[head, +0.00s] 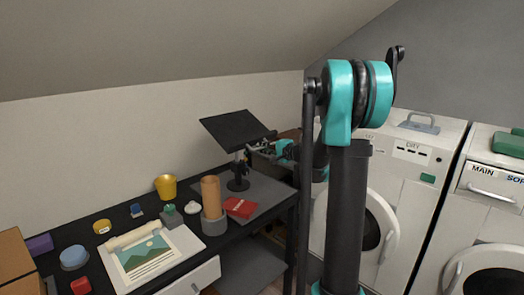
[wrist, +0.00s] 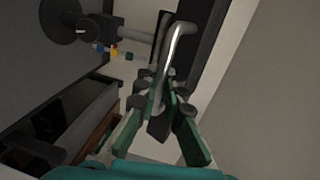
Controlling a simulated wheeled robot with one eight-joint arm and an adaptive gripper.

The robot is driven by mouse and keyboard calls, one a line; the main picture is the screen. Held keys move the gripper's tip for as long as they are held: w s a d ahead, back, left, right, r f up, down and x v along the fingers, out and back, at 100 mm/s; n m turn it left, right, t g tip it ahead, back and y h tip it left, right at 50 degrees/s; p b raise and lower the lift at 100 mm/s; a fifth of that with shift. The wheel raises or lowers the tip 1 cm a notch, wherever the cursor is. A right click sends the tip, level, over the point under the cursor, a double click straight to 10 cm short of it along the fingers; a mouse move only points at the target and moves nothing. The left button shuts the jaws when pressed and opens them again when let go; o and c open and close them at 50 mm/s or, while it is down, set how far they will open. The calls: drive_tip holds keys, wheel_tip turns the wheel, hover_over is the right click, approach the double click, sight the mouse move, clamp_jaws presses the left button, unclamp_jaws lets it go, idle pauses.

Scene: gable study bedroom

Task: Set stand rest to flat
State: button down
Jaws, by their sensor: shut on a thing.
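The stand is on the black desk, and its dark flat rest (head: 235,130) is tilted on a short post with a round base (head: 238,184). In the wrist view the stand's round base (wrist: 60,18) shows at the upper left. A bent metal handle (wrist: 178,40) runs down between my fingers. My gripper (wrist: 163,112) is shut on this handle. In the head view my gripper (head: 262,147) is at the right edge of the rest, and its fingertips are too small there to make out clearly.
The desk (head: 120,217) also holds a brown cylinder (head: 211,196), a red book (head: 239,207), a yellow cup (head: 166,187), and a picture sheet (head: 148,258). White washing machines (head: 400,160) stand at right. A sloped ceiling hangs above the desk.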

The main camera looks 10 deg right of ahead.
drive_tip(key=r+g, duration=0.1)
drive_tip(key=r, duration=0.1)
drive_tip(key=r+g+h, duration=0.2)
drive_tip(key=r, duration=0.1)
drive_tip(key=shift+s+d+r, duration=0.2)
drive_tip(key=shift+s+r, duration=0.05)
drive_tip(key=shift+r, duration=0.1)
drive_tip(key=shift+w+r, duration=0.15)
drive_tip(key=shift+r, duration=1)
drive_tip(key=c, duration=1.9)
unclamp_jaws()
drive_tip(key=v, duration=1.2)
drive_tip(key=shift+a, duration=0.15)
drive_tip(key=shift+r, duration=0.1)
